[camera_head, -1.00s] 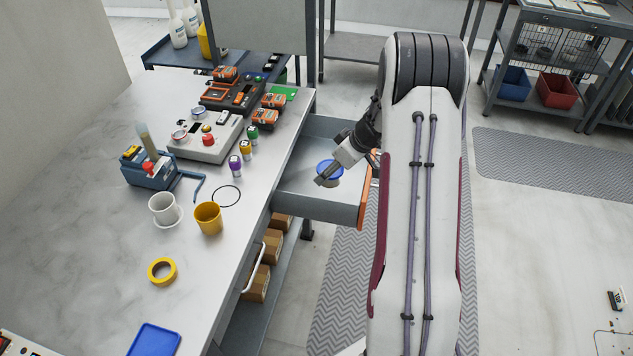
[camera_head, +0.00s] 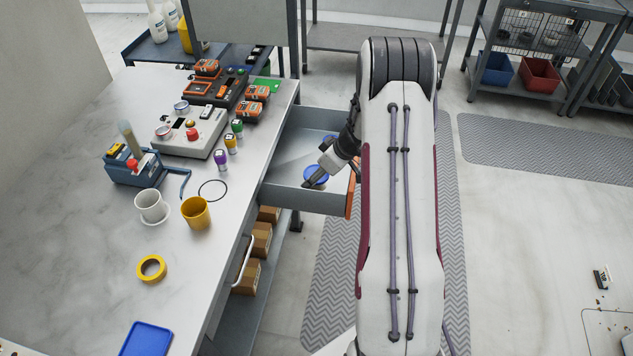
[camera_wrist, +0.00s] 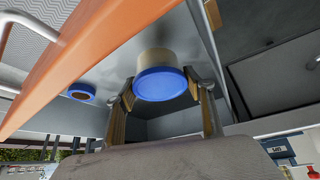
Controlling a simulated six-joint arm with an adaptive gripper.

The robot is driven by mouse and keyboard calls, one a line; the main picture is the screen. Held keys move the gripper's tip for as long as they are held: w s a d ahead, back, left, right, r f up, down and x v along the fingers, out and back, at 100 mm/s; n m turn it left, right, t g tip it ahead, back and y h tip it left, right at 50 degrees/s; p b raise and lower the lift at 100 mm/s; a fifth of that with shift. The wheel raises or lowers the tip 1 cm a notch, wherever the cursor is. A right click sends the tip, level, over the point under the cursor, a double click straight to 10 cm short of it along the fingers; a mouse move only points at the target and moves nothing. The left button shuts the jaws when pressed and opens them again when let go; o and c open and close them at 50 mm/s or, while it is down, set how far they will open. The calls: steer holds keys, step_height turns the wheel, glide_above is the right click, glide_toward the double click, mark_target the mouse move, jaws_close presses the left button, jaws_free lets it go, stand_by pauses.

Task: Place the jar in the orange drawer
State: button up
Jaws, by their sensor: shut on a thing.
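The jar has a blue lid (camera_head: 316,175) and a cream body (camera_wrist: 154,62). My gripper (camera_head: 312,181) is shut on it, with one finger on each side of the lid in the wrist view (camera_wrist: 160,92). The jar is inside the outline of the open drawer, whose orange front (camera_head: 352,188) faces right; the front also shows in the wrist view (camera_wrist: 90,55). The jar's base is close to the grey drawer floor (camera_head: 285,172); I cannot tell whether it touches. My arm hides part of the drawer.
A second blue-rimmed round thing (camera_wrist: 82,92) lies in the drawer, apart from the jar. The worktop left of the drawer holds a yellow mug (camera_head: 196,213), a white cup (camera_head: 151,206), yellow tape (camera_head: 151,269) and small bottles (camera_head: 230,144). Drawer floor left of the jar is clear.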

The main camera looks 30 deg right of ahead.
steer(key=shift+f, duration=1.6)
steer(key=shift+f, duration=0.15)
steer(key=o, duration=1.1)
steer(key=shift+s+d+r, duration=0.15)
steer(key=shift+s+r, duration=0.1)
steer(key=shift+r, duration=0.4)
steer(key=shift+v, duration=5.4)
steer(key=shift+r, duration=0.1)
